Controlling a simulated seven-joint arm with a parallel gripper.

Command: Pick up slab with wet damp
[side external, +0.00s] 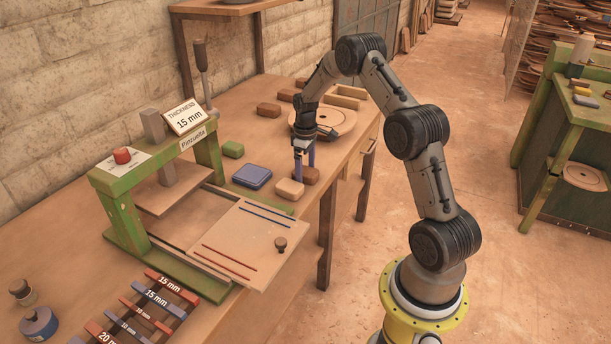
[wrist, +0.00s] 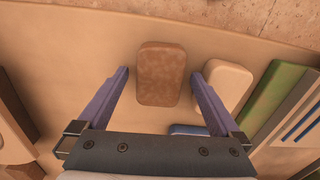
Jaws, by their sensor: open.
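A mottled dark brown slab (side external: 309,173) lies on the workbench near its front edge. In the wrist view the brown slab (wrist: 161,75) lies between the two blue fingers, with a gap on each side. My gripper (side external: 304,171) points down at this slab and is open and empty; it also shows in the wrist view (wrist: 160,76). A paler beige slab (side external: 289,189) lies beside it, and the beige slab (wrist: 230,82) is just outside the right finger in the wrist view. Wetness cannot be told for certain, but the brown slab looks darker than the beige one.
More brown slabs (side external: 269,110) lie farther back by a round wheel (side external: 335,121). A blue box (side external: 252,176) and a green block (side external: 232,149) are left of my gripper. The green press (side external: 122,205) with its pale board (side external: 250,232) stands nearer the camera.

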